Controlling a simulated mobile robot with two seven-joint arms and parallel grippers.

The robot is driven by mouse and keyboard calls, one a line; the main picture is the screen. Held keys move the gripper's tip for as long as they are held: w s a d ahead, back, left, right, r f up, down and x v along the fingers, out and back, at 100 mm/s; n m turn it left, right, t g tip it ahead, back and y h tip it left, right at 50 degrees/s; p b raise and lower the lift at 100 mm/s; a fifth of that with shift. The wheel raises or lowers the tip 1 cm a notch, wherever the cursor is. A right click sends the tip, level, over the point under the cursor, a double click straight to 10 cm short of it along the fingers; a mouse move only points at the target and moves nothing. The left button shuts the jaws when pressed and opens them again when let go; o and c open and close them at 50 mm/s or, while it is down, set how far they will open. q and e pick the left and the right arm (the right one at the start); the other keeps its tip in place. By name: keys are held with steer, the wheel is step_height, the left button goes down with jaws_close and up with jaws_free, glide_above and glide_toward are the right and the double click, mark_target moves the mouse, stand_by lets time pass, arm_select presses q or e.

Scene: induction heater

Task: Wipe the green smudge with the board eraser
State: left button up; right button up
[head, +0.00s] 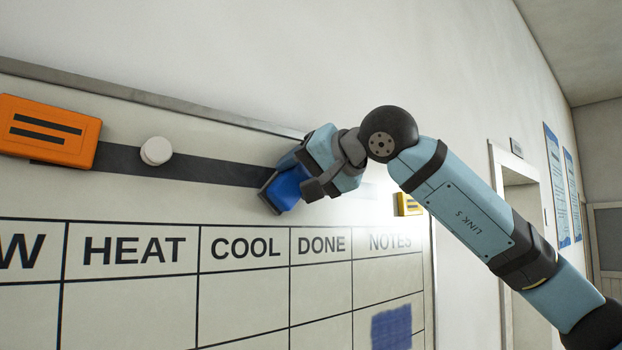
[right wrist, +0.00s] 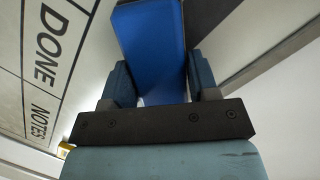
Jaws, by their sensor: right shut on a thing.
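The board eraser (head: 286,190), a blue block with a dark face, is held in my right gripper (head: 308,178). It is at the right end of the dark strip on the whiteboard, above the COOL and DONE headings, tilted. I cannot tell whether it touches the board. In the right wrist view the blue eraser (right wrist: 152,38) sits between the two fingers of the right gripper (right wrist: 155,85). No green smudge shows in either view. A blue smudge (head: 391,328) is on the whiteboard (head: 250,292) in the NOTES column. My left gripper is not in view.
An orange block (head: 48,131) with two black bars and a white round magnet (head: 156,151) are on the dark strip (head: 215,171) to the left. A small yellow item (head: 409,205) is above NOTES, behind my right arm. A doorway (head: 520,240) is farther right.

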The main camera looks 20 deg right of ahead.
steer(key=shift+s+a+b, duration=0.1)
steer(key=shift+s+a, duration=0.1)
steer(key=shift+a, duration=0.45)
steer(key=shift+s+a+b, duration=0.1)
steer(key=shift+s+a, duration=0.15)
steer(key=shift+a, duration=0.35)
steer(key=shift+s+a+b, duration=0.1)
steer(key=shift+s+a, duration=0.1)
steer(key=shift+a, duration=0.45)
steer(key=shift+d, duration=0.1)
steer(key=shift+s+d+f+b, duration=0.1)
steer(key=shift+s+d+b, duration=0.1)
steer(key=shift+s, duration=0.15)
steer(key=shift+s+d+b, duration=0.1)
steer(key=shift+s+b, duration=0.1)
steer(key=shift+s, duration=0.1)
steer(key=b, duration=0.1)
glide_toward(271, 181)
steer(key=shift+w+a+f, duration=0.55)
steer(key=shift+w+a, duration=0.05)
steer(key=shift+a, duration=0.05)
steer(key=shift+s, duration=0.15)
